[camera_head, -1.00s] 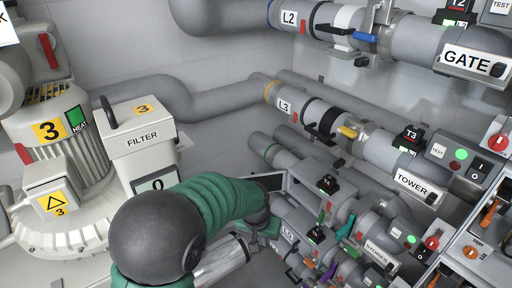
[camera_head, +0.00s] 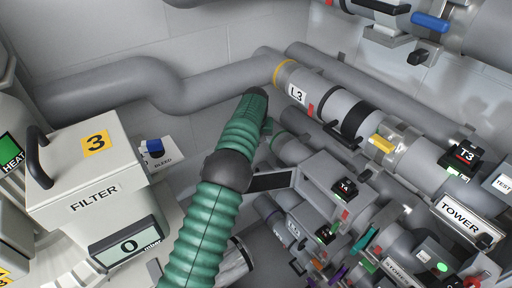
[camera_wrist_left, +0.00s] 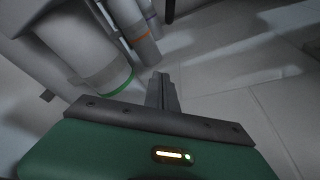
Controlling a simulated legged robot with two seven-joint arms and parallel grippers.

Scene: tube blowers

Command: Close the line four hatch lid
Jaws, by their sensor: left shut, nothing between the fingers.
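The line four pipe with a green ring (camera_head: 281,142) runs beneath line three in the head view. A grey box (camera_head: 325,178) with the T4 block (camera_head: 345,187) sits on it. A flat dark panel with a light edge (camera_head: 271,181), which looks like the hatch lid, sticks out left from this box, apparently open. My left gripper (camera_head: 268,127) is mostly hidden by my green arm, above and left of the panel. In the left wrist view its fingers (camera_wrist_left: 162,91) are shut and empty, beside the green-ringed pipe (camera_wrist_left: 100,72). My right gripper is not in view.
Line three (camera_head: 342,112) with the L3 label runs just above and right of my left gripper. The filter box (camera_head: 95,190) stands at the left. Lower lines with coloured levers (camera_head: 363,240) crowd the lower right.

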